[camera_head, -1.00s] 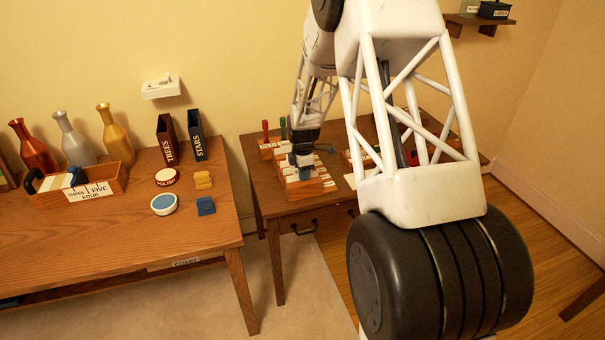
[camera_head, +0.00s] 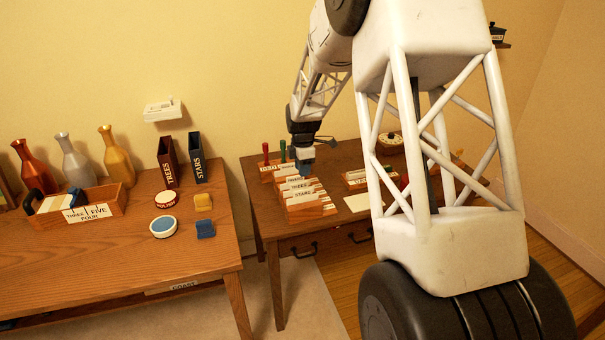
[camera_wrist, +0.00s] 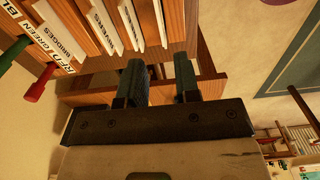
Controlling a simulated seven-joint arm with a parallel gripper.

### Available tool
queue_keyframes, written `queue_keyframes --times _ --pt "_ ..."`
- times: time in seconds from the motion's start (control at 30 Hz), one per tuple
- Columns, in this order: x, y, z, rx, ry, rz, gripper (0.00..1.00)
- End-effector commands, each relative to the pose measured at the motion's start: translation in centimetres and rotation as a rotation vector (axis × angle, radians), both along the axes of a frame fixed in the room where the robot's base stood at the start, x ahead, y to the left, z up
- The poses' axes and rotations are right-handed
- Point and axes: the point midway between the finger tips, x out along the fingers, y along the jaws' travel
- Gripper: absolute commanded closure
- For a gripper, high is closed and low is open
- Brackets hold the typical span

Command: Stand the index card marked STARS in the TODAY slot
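A stepped wooden card rack (camera_head: 322,211) stands on the right desk with several white cards in it. The front card (camera_head: 302,194) appears to read STARS and stands upright. In the wrist view the cards stand in a row at top left, one reading BRIDGES (camera_wrist: 70,42); the rightmost card's face (camera_wrist: 159,18) is not readable. I cannot make out a TODAY label. My gripper (camera_head: 304,165) is above the back of the rack. In the wrist view my gripper (camera_wrist: 161,70) has its two blue-green fingers apart, with nothing between them.
Red and green handles (camera_wrist: 38,85) stand beside the rack. A pale sheet (camera_head: 358,202) and a small tray of cards (camera_head: 357,178) lie to its right. My arm hides the desk's right part.

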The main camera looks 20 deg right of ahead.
Motion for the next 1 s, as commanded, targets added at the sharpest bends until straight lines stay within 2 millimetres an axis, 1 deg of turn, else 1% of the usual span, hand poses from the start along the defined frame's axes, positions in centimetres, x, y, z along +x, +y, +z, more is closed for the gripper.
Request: queue_keyframes --times 0.67,0.77,0.87,1.0 --pt "-0.1 0.0 0.2 0.0 -0.001 -0.004 0.7" --pt "-0.5 0.2 0.7 -0.001 -0.004 -0.017 0.7" --pt "-1.3 0.5 1.6 -0.001 -0.009 -0.047 0.7" --pt "-3.2 1.1 3.8 -0.002 -0.021 -0.118 0.7"
